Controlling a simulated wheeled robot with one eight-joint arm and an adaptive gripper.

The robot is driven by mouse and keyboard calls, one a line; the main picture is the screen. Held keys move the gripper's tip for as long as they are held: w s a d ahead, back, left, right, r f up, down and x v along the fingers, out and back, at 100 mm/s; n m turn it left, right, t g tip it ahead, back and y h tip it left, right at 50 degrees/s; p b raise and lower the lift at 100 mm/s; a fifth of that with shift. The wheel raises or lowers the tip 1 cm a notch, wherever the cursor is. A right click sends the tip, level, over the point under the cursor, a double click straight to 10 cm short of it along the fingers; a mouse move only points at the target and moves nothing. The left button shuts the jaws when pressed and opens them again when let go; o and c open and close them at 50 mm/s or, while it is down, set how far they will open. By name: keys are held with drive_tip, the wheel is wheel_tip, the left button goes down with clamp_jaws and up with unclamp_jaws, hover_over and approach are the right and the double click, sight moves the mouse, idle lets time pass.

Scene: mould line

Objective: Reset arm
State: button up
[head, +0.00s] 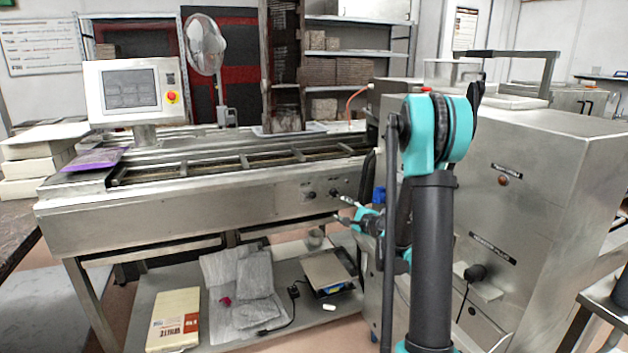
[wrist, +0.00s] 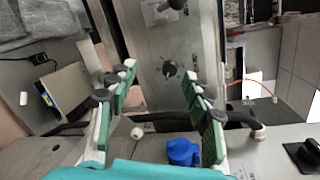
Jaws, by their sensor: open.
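My gripper (head: 343,210) is at the front of the steel conveyor line, near the right end of its front panel. My teal and dark grey arm stands in front of the steel cabinet and hides part of it. In the wrist view, the two green-padded fingers of my gripper (wrist: 160,76) are spread apart with nothing held between them. A dark round knob (wrist: 169,69) on the panel shows in the gap beyond the fingertips. I cannot tell how far the tips are from it. Another dark knob (head: 310,195) is further left on the panel.
The steel conveyor (head: 180,205) runs across the left and middle. The steel cabinet (head: 560,190) stands close on the right. A blue part (wrist: 183,152) is near the gripper's base.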

drive_tip(key=s+a+f+n+g+h, duration=0.1)
drive_tip(key=s+a+n+g, duration=0.15)
drive_tip(key=s+n, duration=0.45)
drive_tip(key=s+a+f+n+g, duration=0.2)
drive_tip(key=s+n+g, duration=0.2)
drive_tip(key=s, duration=0.8)
drive_tip(key=s+d+f+n+g+h, duration=0.1)
drive_tip(key=s+d+f+n+h, duration=0.1)
drive_tip(key=s, duration=0.5)
drive_tip(key=s+d+f+n+g+h, duration=0.1)
drive_tip(key=s+d+f+n+g, duration=0.1)
drive_tip(key=s, duration=0.5)
drive_tip(key=s+d+f+n+g+h, duration=0.1)
drive_tip(key=s+d+f+n+h, duration=0.1)
drive_tip(key=s, duration=0.5)
drive_tip(key=shift+s+d+f+n+h, duration=0.15)
drive_tip(key=shift+d+f+n+h, duration=0.2)
drive_tip(key=shift+d+n, duration=0.5)
